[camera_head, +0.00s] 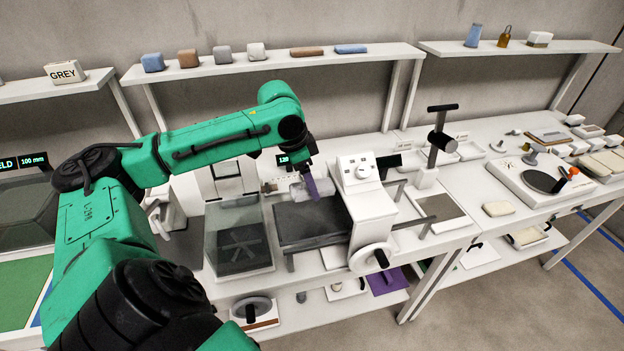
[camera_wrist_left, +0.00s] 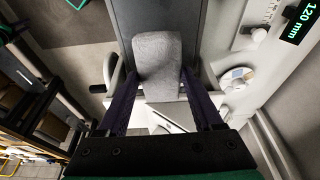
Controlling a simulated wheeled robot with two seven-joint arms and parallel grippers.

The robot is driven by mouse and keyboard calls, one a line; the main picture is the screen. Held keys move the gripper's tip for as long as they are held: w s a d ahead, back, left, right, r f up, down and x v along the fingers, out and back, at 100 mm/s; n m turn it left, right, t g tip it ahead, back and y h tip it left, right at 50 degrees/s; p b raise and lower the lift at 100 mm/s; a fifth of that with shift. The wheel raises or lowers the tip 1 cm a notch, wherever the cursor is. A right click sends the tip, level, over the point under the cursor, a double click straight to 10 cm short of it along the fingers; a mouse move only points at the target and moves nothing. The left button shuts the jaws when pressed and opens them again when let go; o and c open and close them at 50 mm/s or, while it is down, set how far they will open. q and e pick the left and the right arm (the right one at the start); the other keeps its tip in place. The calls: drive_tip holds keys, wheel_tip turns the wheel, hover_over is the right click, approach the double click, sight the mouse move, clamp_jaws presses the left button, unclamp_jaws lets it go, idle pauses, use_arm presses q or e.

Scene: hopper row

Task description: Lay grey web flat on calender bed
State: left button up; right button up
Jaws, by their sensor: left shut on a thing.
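The grey web (camera_wrist_left: 157,60), a rounded, rough-textured grey piece, is between the two dark purple fingers of my left gripper (camera_wrist_left: 159,78) in the left wrist view. The fingers are shut on its sides. In the head view the left gripper (camera_head: 312,186) points down over the calender bed (camera_head: 312,224), a dark flat slab beside the white calender housing (camera_head: 367,203). The web shows there as a light grey piece (camera_head: 326,187) by the fingers. I cannot tell whether it touches the bed. My right gripper is not in view.
A clear-walled bin (camera_head: 238,240) stands just left of the bed. A handwheel (camera_head: 371,257) sticks out at the front of the calender. A black-topped post (camera_head: 436,145) stands to its right. Shelves with small coloured blocks (camera_head: 152,62) run along the wall behind.

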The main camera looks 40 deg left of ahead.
use_arm(q)
drive_tip(key=shift+r+p, duration=0.2)
drive_tip(key=shift+p, duration=0.1)
drive_tip(key=b, duration=0.3)
hover_over(314, 215)
drive_tip(key=f, duration=0.4)
drive_tip(key=s+f, duration=0.1)
drive_tip(key=f, duration=0.2)
drive_tip(key=shift+a+f, duration=0.1)
drive_tip(key=shift+a, duration=0.2)
drive_tip(key=shift+w+f, duration=0.1)
drive_tip(key=shift+f, duration=0.6)
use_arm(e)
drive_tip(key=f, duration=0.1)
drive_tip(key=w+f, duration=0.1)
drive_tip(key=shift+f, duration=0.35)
use_arm(q)
drive_tip(key=shift+p, duration=0.45)
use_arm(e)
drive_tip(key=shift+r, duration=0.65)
use_arm(q)
drive_tip(key=shift+f, duration=0.35)
